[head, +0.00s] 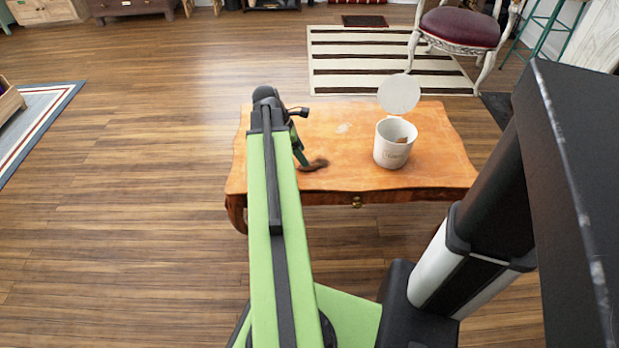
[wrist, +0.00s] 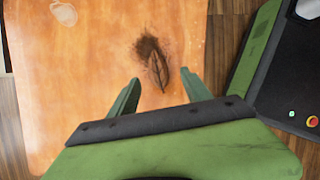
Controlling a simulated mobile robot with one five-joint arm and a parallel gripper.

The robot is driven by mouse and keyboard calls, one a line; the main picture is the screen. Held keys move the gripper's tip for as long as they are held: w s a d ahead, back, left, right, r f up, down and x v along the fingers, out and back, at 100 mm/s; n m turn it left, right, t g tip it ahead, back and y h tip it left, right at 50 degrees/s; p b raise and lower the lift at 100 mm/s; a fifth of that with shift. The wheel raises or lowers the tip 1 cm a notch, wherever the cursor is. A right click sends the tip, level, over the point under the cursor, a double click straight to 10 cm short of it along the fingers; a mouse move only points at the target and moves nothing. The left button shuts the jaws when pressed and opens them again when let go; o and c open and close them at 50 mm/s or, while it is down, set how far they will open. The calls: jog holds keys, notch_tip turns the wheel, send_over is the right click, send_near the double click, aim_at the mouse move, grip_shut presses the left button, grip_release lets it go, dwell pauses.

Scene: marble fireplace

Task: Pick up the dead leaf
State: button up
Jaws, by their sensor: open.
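The dead leaf (wrist: 157,71) is dark brown and narrow, lying on the wooden table (wrist: 80,100) beside a dark smudge in the wrist view. In the head view a brown shape (head: 314,165) on the table, just past my gripper, appears to be the leaf. In the head view my gripper (head: 300,153) is above the left part of the table, partly hidden by my arm.
A white bucket (head: 391,150) with its round lid (head: 399,94) raised stands on the table's right side, with something brown inside. A striped rug (head: 385,62) and a chair (head: 462,28) are behind.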

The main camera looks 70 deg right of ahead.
jog(key=shift+s+f, duration=0.1)
jog(key=shift+f, duration=0.15)
jog(key=b+x, duration=0.4)
jog(key=x, duration=0.1)
jog(key=shift+d+f+b, duration=0.1)
jog(key=shift+d+b, duration=0.2)
grip_shut()
